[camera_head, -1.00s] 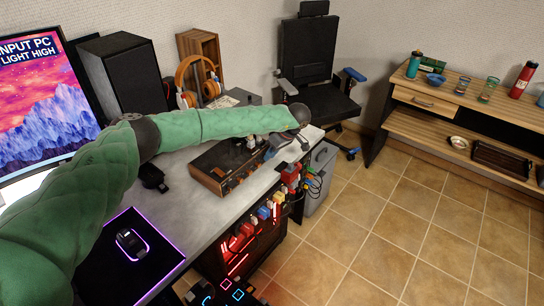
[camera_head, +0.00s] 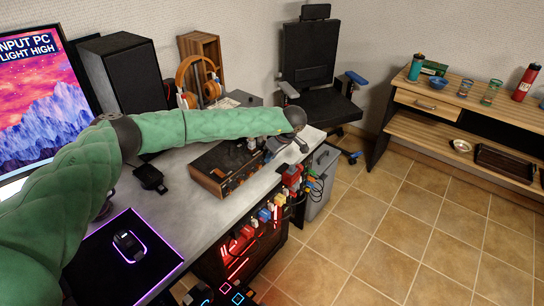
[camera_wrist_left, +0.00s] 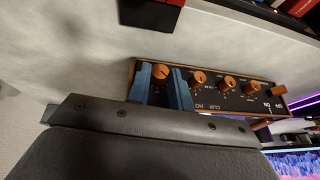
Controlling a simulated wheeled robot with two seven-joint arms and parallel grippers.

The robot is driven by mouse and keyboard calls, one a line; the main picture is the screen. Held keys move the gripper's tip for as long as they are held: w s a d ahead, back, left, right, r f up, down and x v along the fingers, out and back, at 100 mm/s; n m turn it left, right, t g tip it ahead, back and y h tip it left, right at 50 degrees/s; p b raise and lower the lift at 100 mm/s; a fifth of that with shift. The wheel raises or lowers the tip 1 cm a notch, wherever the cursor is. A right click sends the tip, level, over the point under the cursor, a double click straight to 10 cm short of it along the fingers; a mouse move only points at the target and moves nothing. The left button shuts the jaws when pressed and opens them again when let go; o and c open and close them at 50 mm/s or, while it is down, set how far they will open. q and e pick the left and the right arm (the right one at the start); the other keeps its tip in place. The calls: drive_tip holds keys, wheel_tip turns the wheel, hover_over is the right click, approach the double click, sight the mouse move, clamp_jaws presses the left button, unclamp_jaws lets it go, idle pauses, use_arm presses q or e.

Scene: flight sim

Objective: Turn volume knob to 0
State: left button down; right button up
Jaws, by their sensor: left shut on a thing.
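A wooden audio unit with a dark face (camera_head: 213,172) sits on the grey desk, below my outstretched left arm. In the left wrist view its dark front panel (camera_wrist_left: 215,97) carries a row of orange knobs, with upside-down white lettering. My left gripper (camera_wrist_left: 164,78) has two blue fingers, one on each side of the knob at the left end of the row (camera_wrist_left: 162,71), and is shut on it. In the head view the gripper (camera_head: 258,143) is small at the unit's right end. Which label belongs to this knob, and its setting, cannot be read. My right gripper is not in view.
A black speaker (camera_head: 122,75), orange headphones (camera_head: 193,78) and a wooden box (camera_head: 203,50) stand behind the unit. A mouse (camera_head: 128,245) lies on a lit pad. Coloured plugs (camera_head: 265,214) line the desk's front side. The tiled floor (camera_head: 400,215) is clear.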

use_arm(q)
drive_tip(key=c, duration=1.3)
unclamp_jaws()
drive_tip(key=shift+o, duration=0.2)
drive_tip(key=b+v, duration=0.2)
drive_tip(key=v, duration=0.5)
drive_tip(key=shift+d+r, duration=0.15)
drive_tip(key=shift+r, duration=0.25)
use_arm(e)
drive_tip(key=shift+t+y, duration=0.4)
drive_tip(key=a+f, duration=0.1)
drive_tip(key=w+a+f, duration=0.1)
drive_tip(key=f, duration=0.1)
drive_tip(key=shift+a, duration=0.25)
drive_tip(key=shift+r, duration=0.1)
